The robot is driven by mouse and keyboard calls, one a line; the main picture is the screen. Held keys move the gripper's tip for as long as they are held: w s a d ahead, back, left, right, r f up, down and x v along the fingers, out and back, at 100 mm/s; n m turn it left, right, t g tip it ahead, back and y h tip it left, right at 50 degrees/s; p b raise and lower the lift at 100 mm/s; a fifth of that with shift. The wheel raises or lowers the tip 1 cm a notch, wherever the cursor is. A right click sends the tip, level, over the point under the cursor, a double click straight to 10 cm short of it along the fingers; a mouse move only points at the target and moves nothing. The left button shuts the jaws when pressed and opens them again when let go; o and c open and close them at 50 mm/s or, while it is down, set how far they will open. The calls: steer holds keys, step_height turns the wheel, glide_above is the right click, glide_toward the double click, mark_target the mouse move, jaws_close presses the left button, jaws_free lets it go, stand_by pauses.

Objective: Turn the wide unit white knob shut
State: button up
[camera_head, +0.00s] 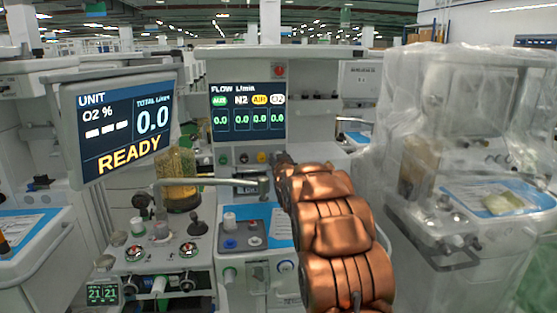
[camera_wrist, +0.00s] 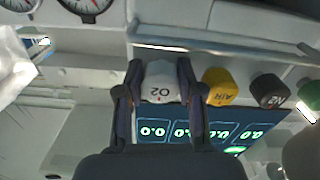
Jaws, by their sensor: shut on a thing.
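The wide unit (camera_head: 230,68) carries a flow screen (camera_head: 248,112) with a row of coloured knobs below it; every flow reads 0.0. In the wrist view, upside down, the white knob (camera_wrist: 162,84) marked O2 sits between the two dark fingers of my gripper (camera_wrist: 158,78), one on each side. My gripper is shut on it. In the head view my copper-coloured arm hides the white knob and most of the gripper. The yellow knob (camera_wrist: 219,86) marked AIR is just beside the right finger, and the dark knob (camera_wrist: 269,91) is farther right.
The monitor (camera_head: 118,122) on the left reads READY and total 0.0. A horizontal metal bar (camera_head: 205,182) stands out below the knobs. A plastic-wrapped unit (camera_head: 450,150) is at the right. Two round gauges (camera_wrist: 85,8) show at the top of the wrist view.

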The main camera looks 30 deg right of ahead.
steer(key=shift+r, duration=0.1)
steer(key=o, duration=0.9)
steer(key=shift+v, duration=6.05)
